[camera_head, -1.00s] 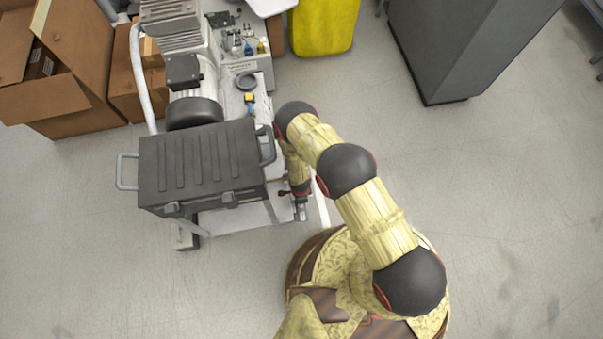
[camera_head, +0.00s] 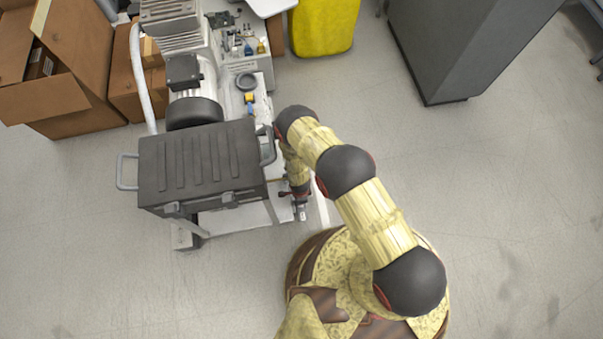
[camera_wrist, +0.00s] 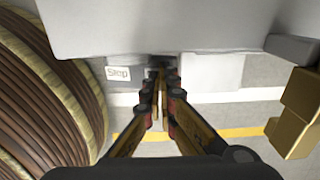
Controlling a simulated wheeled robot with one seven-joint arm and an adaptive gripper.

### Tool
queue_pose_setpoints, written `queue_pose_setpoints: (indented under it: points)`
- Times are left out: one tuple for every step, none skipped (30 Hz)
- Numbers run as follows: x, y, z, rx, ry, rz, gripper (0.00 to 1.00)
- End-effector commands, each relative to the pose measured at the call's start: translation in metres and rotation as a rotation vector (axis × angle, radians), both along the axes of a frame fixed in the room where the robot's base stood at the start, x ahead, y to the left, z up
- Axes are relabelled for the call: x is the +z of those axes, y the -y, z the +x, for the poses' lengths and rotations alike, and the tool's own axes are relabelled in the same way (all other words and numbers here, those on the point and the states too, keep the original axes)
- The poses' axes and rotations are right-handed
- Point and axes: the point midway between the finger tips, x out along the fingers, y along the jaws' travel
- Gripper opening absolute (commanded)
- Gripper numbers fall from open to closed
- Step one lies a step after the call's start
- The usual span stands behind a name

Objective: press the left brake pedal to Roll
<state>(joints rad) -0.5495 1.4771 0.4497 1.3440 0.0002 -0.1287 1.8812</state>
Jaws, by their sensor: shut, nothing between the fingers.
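My gripper (camera_head: 300,214) is shut and empty, low at the near right corner of the cart in the head view. In the wrist view my gripper (camera_wrist: 160,85) points at the underside edge of a pale grey panel. A white label reading "Stop" (camera_wrist: 118,73) is just left of the fingertips, on a pale plate that looks like part of a brake pedal. A plain white block (camera_wrist: 208,70) is to their right. The fingertips hide what lies between, and I cannot tell whether they touch it. No "Roll" marking is readable.
The cart (camera_head: 235,222) carries a dark ribbed case (camera_head: 200,165) and a compressor (camera_head: 190,75). A caster with a white piece (camera_head: 183,238) shows at its near left corner. Cardboard boxes (camera_head: 70,75), a yellow bin (camera_head: 325,25) and a grey cabinet (camera_head: 450,50) stand behind. Floor at right is clear.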

Motion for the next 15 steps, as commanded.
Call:
queue_pose_setpoints:
  points:
    - [-0.0008, 0.0000, -0.0001, 0.000, 0.000, 0.000, 0.00]
    - [-0.0012, 0.0000, -0.0001, 0.000, 0.000, 0.000, 0.00]
    - [-0.0017, 0.0000, -0.0001, 0.000, 0.000, 0.000, 0.00]
    - [-0.0021, 0.0000, 0.0000, 0.000, 0.000, 0.000, 0.00]
    - [-0.0025, 0.0000, 0.0000, 0.000, 0.000, 0.000, 0.00]
    - [-0.0030, 0.0000, 0.0002, 0.000, 0.000, 0.000, 0.00]
    - [-0.0034, -0.0001, 0.0002, 0.000, 0.000, 0.000, 0.00]
    - [-0.0038, -0.0002, 0.0003, 0.000, 0.000, 0.000, 0.00]
    - [-0.0043, -0.0002, 0.0004, 0.000, 0.000, 0.000, 0.00]
    - [-0.0047, -0.0002, 0.0004, 0.000, 0.001, 0.000, 0.00]
    - [-0.0051, -0.0002, 0.0004, 0.000, 0.001, 0.000, 0.00]
    - [-0.0057, -0.0002, 0.0004, 0.000, 0.001, 0.000, 0.00]
    - [-0.0061, -0.0002, 0.0003, 0.000, 0.000, 0.000, 0.00]
    - [-0.0066, -0.0002, 0.0003, 0.000, 0.000, 0.000, 0.00]
    - [-0.0072, -0.0001, 0.0001, 0.000, 0.000, 0.000, 0.00]
